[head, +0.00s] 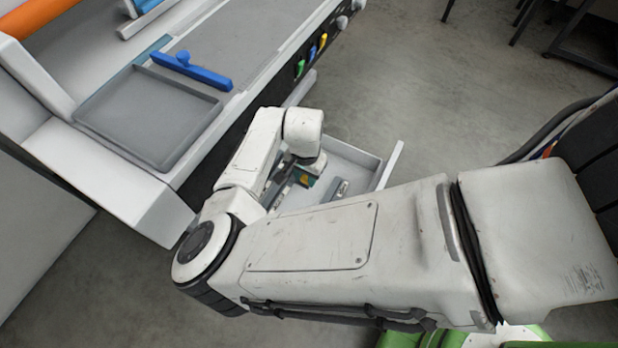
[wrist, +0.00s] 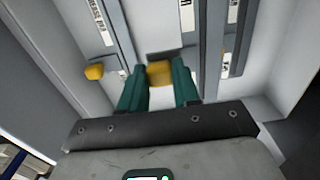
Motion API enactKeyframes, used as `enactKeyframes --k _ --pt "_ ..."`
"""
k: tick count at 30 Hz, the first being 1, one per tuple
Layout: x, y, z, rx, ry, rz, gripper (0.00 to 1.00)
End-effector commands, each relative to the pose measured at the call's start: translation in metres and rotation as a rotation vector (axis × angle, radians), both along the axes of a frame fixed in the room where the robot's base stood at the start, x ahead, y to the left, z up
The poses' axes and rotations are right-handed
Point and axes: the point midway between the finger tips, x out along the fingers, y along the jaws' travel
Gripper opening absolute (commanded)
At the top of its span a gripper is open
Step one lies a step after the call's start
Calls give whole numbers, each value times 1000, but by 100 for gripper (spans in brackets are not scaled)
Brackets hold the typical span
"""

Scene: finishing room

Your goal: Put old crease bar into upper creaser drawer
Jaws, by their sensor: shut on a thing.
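The upper creaser drawer (head: 352,158) is pulled open in the head view, a light grey tray partly hidden by my arm. In the wrist view its floor (wrist: 150,20) has raised strips and printed labels. My gripper (wrist: 158,88) has its two green fingers shut on a yellow block, which appears to be the grip of the old crease bar (wrist: 159,74). A dark piece shows just behind the block; the rest of the bar is hidden. My gripper (head: 306,180) is inside the drawer in the head view. I cannot tell whether the bar touches the floor.
Another yellow piece (wrist: 94,72) lies left of my gripper, beside a strip. Drawer walls stand close on both sides.

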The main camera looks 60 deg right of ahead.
Motion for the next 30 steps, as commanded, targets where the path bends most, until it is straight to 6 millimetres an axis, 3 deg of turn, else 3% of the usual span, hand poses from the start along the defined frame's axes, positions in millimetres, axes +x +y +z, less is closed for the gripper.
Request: enactKeyframes --k 10,15,26,27,30 --pt "2 -24 -30 1 0 0 0" --pt "2 -23 -53 0 1 3 0" --pt "2 -22 -58 -1 -1 3 0" --pt "2 -22 -58 -1 -1 2 34" --pt "2 -22 -57 -1 -1 2 44"
